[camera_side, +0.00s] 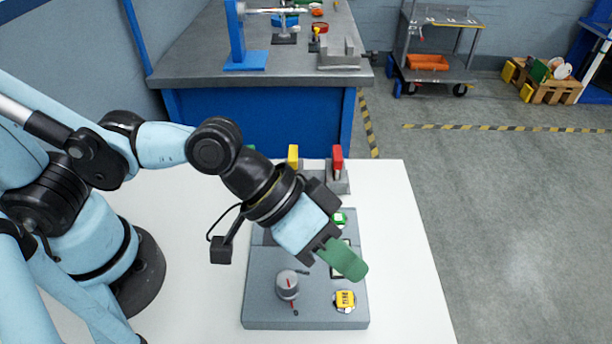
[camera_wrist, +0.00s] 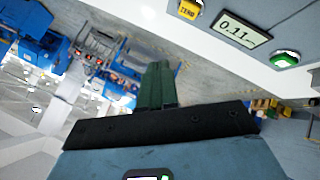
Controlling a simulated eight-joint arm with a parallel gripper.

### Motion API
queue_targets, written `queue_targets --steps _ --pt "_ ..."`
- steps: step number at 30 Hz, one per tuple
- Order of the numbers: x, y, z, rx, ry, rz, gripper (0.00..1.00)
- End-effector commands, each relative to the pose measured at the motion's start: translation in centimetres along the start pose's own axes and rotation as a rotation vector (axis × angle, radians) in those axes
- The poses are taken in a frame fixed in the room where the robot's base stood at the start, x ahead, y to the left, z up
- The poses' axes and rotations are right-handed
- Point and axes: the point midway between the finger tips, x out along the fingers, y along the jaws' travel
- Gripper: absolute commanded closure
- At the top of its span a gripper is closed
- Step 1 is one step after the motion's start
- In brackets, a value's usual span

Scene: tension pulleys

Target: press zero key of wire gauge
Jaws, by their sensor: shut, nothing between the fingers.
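The wire gauge (camera_side: 262,312) is a grey box on the white table. Its zero key (camera_side: 345,300) is a yellow button at the front right corner; in the wrist view the yellow key (camera_wrist: 187,10) shows lettering at the top. A green button (camera_side: 340,218) is at the gauge's far end, and it also shows in the wrist view (camera_wrist: 285,60). The display (camera_wrist: 242,30) between them reads about 0.11. My gripper (camera_side: 350,266) has green fingers, shut and empty, above the display area, apart from the yellow key. The fingers partly hide the display in the side view.
A grey knob (camera_side: 287,285) with a red pointer stands on the gauge, left of the zero key. Behind the gauge are a yellow handle (camera_side: 293,157) and a red handle (camera_side: 338,158) on a grey block. The white table is bare at right.

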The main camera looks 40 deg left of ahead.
Motion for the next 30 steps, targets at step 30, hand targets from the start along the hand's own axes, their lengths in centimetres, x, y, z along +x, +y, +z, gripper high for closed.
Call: queue_targets --steps 30 --pt "3.6 -2.7 2.7 0.0 0.0 0.0 1.0"
